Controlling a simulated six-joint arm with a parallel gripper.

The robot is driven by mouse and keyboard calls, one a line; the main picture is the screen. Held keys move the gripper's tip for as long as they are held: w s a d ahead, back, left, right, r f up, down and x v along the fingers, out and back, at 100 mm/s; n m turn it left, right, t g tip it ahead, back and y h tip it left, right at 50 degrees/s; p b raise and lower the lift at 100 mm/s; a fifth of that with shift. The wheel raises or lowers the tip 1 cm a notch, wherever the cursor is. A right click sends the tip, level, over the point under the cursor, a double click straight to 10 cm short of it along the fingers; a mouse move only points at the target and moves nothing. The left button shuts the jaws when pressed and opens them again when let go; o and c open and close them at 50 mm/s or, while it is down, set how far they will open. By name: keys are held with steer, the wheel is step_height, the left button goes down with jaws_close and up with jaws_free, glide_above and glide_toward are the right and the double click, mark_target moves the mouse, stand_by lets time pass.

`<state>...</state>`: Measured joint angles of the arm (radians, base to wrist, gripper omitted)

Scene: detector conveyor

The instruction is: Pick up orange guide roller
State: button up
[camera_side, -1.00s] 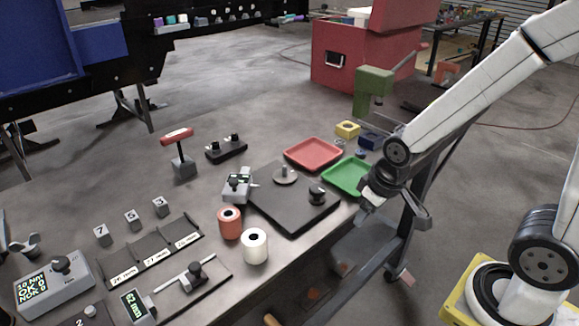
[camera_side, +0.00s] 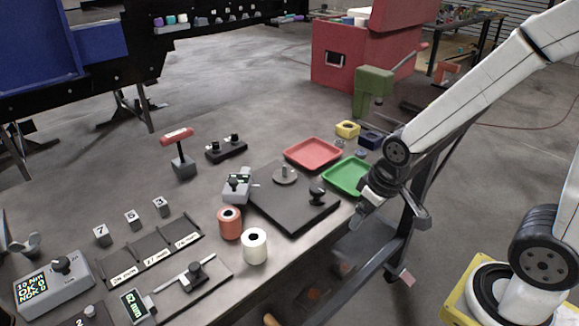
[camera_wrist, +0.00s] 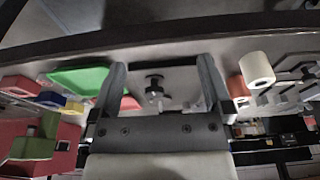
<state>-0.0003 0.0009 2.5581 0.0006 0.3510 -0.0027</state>
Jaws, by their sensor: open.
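The orange guide roller (camera_side: 230,224) stands upright on the table, left of the white roller (camera_side: 255,247) and near the black base plate's left corner. In the wrist view the orange roller (camera_wrist: 238,88) is partly behind the white roller (camera_wrist: 257,71), right of the fingers. My gripper (camera_side: 360,216) is off the table's right edge, beside the green tray and well apart from the rollers. In the wrist view my gripper (camera_wrist: 162,70) has its fingers wide apart with nothing held between them.
The black base plate (camera_side: 285,208) with a post and knob lies between my gripper and the rollers. The green tray (camera_side: 335,184) and red tray (camera_side: 312,166) sit behind it. A sliding gauge (camera_side: 172,297) is front left. The table's front edge runs close to the white roller.

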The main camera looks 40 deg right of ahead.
steer(key=w+a+r+n+y, duration=0.15)
steer(key=w+a+n, duration=0.4)
steer(key=w, duration=0.65)
steer(key=n+g+y, duration=0.1)
steer(key=n+y, duration=0.1)
steer(key=n, duration=0.6)
glide_toward(228, 221)
steer(key=w, duration=0.2)
steer(key=shift+w+d+f+h, duration=0.15)
steer(key=shift+w+d+h, duration=0.1)
steer(key=shift+d, duration=0.15)
steer(key=shift+f, duration=0.1)
steer(key=shift+x, duration=3.3)
steer(key=shift+s+f, duration=0.1)
steer(key=shift+s, duration=0.05)
steer(key=shift+s+x, duration=0.15)
steer(key=shift+x, duration=1.1)
steer(key=shift+s+x, duration=0.2)
steer(key=shift+x, duration=1.05)
steer(key=shift+w+d, duration=0.1)
steer(key=shift+w, duration=0.1)
